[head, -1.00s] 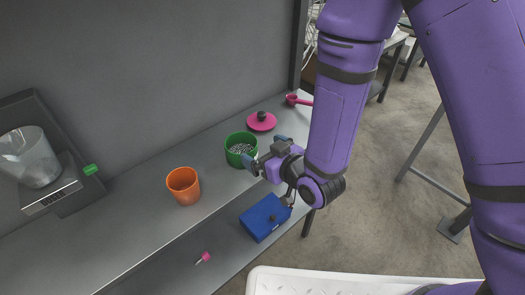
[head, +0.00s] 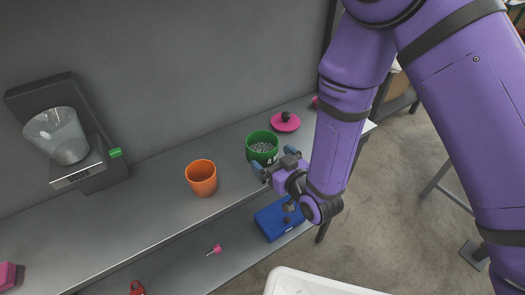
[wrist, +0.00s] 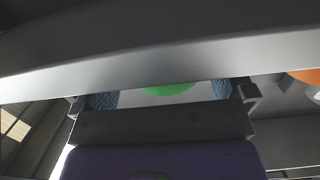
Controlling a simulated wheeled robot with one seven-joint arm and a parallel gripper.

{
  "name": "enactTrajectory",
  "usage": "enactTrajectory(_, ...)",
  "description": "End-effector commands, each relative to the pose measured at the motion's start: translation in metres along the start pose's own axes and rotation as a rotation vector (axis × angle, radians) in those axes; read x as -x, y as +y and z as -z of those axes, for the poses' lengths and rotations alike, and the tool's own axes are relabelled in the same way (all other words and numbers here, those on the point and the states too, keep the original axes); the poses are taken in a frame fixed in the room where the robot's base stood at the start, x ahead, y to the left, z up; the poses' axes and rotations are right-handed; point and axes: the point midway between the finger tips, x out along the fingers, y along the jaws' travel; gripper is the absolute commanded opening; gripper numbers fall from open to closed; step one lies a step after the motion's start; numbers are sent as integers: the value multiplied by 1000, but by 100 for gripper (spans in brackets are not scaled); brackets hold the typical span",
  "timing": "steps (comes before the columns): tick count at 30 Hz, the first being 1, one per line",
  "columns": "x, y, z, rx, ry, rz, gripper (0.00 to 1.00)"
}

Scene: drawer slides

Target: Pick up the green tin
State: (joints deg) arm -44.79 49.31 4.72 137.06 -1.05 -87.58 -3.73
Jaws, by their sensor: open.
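The green tin (head: 262,153) stands upright on the upper shelf, open at the top and filled with small grey pieces. Its green side also shows in the wrist view (wrist: 168,88), between my fingers and partly hidden by the shelf's front edge. My gripper (head: 276,168) is open and empty, at the shelf's front edge just in front of the tin. Its blue-padded fingers point toward the tin. In the wrist view one finger pad is on each side of the green patch. I cannot tell whether they touch the tin.
A magenta lid (head: 286,124) with a dark knob lies behind the tin to the right. An orange cup (head: 201,179) stands to its left. A scale (head: 84,172) with a clear beaker (head: 58,137) is farther left. A blue box (head: 277,220) sits on the lower shelf below my gripper.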

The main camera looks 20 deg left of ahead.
Motion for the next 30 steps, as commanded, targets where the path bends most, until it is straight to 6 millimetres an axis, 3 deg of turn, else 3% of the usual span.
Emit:
enactTrajectory(9, -40, -2, 1, 0, 1, 1, 100)
enactTrajectory(18, -44, -2, 1, 0, -1, 1, 100)
enactTrajectory(22, -44, -2, 1, 0, 0, 1, 70)
enactTrajectory(30, -44, -2, 1, 0, 1, 1, 69)
